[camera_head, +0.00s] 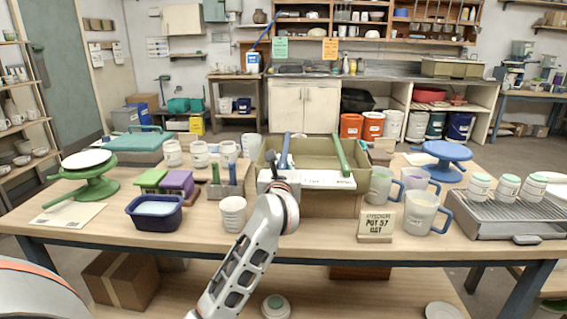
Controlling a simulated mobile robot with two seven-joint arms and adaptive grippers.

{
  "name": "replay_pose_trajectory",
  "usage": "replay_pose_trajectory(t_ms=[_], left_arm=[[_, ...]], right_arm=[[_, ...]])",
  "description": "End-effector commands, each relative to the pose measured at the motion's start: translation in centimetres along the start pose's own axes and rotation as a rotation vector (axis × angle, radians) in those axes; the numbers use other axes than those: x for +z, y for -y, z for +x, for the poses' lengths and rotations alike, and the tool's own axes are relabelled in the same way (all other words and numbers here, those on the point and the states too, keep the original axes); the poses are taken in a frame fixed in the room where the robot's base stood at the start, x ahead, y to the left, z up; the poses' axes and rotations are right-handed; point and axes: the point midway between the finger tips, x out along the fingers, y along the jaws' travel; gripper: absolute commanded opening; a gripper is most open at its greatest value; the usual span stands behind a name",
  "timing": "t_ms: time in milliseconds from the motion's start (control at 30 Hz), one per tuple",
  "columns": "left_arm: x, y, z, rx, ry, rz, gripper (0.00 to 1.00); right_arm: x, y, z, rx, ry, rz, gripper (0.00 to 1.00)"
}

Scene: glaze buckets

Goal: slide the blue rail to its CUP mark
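The blue rail (285,151) lies across the top of an olive box (315,155), left of centre, running front to back. A green rail (342,155) lies across the same box farther right. A white strip (325,180) with small markings runs along the box's front; I cannot read a CUP mark on it. My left gripper (272,160) is at the box's front left corner, close to the near end of the blue rail. Its dark fingers are small here, and I cannot tell whether they touch the rail or how far apart they are. My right gripper is not in view.
A white cup (233,214) and a navy tub (155,211) stand left of my arm. Frosted mugs (421,212) and a sign (376,224) stand right of the box. A rack (505,215) with jars is at far right. The table's front edge is mostly clear.

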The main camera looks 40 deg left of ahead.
Motion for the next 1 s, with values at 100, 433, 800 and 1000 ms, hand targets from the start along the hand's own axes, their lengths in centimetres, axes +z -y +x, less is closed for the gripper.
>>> replay_pose_trajectory(t_ms=[100,433,800,1000], left_arm=[[0.0,0.4,0.0,-0.001,-0.001,-0.001,0.0],[-0.1,5.9,0.0,-0.002,-0.003,-0.002,0.0],[-0.1,6.2,0.0,-0.001,-0.002,0.0,0.22],[-0.1,6.2,0.0,-0.001,-0.001,0.0,0.31]], right_arm=[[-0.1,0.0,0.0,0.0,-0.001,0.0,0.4],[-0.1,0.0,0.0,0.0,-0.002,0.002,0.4],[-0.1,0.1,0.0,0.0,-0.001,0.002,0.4],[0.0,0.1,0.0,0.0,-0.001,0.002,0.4]])
